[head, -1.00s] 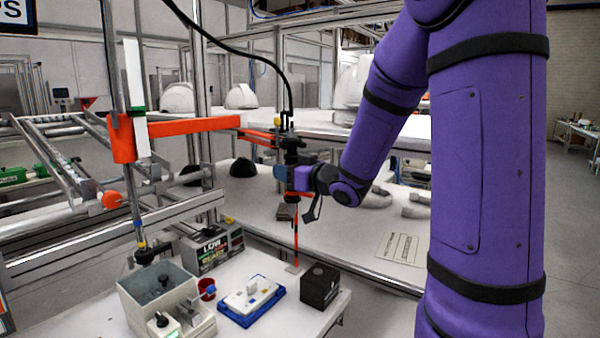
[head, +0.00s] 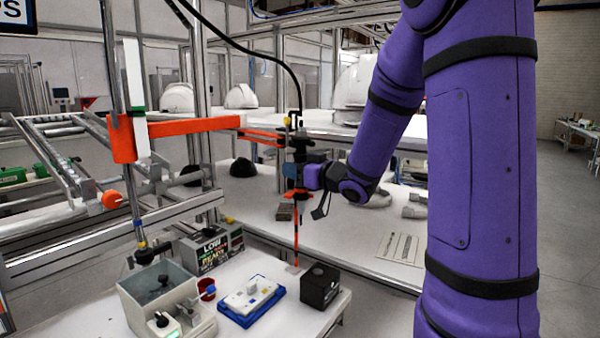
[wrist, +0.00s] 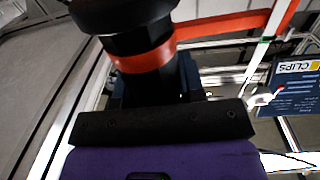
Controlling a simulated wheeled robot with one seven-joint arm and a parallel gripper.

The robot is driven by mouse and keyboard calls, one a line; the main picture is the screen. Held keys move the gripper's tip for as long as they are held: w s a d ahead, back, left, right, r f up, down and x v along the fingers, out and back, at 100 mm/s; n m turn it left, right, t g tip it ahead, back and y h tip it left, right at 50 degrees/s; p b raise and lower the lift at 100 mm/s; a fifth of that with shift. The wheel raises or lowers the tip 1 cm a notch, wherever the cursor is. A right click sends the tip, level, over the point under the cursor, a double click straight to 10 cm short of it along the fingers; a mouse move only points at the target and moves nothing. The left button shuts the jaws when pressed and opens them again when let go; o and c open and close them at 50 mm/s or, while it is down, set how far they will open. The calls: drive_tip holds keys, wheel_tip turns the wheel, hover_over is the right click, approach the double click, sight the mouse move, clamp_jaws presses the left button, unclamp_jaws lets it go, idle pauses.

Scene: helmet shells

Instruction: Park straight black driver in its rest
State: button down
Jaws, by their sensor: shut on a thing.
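The straight black driver (head: 299,150) hangs upright below a black cable, at the end of the orange linkage. My gripper (head: 297,172) is shut around its body from the right. In the wrist view the driver (wrist: 130,43) shows a black body with an orange band, between the jaws of my gripper (wrist: 155,92). Below the driver, a thin red-orange post (head: 296,235) rises from a small plate on the near table, with orange parts near its top. This looks like the rest. I cannot tell whether the driver's lower end touches it.
The orange linkage arm (head: 195,126) runs left to a metal column. The near table holds a black box (head: 320,286), a blue tray (head: 251,309), a grey bin (head: 160,297) and a LOW/READY display box (head: 212,250). Dark and white helmet shells stand behind.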

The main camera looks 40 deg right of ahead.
drive_tip(key=shift+w+d, duration=0.4)
drive_tip(key=shift+w, duration=0.3)
drive_tip(key=shift+w+d, duration=0.45)
drive_tip(key=shift+w, duration=0.2)
drive_tip(key=shift+w+d, duration=0.4)
drive_tip(key=shift+w, duration=0.3)
unclamp_jaws()
drive_tip(key=v, duration=1.1)
drive_tip(key=shift+r, duration=0.1)
drive_tip(key=s+a+r+m+g+h, duration=0.3)
drive_tip(key=s+a+r+m+h, duration=0.1)
drive_tip(key=h, duration=0.4)
drive_tip(key=s+a+f+g+y, duration=0.1)
drive_tip(key=s+a+g, duration=0.3)
drive_tip(key=s+a, duration=0.3)
drive_tip(key=s+a+f+g+y, duration=0.1)
drive_tip(key=s+a+g, duration=0.3)
drive_tip(key=s, duration=0.9)
drive_tip(key=a+f, duration=0.1)
drive_tip(key=a, duration=0.2)
drive_tip(key=shift+f+n+g+y, duration=0.2)
drive_tip(key=shift+n+g+y, duration=0.1)
drive_tip(key=shift+g+y, duration=0.1)
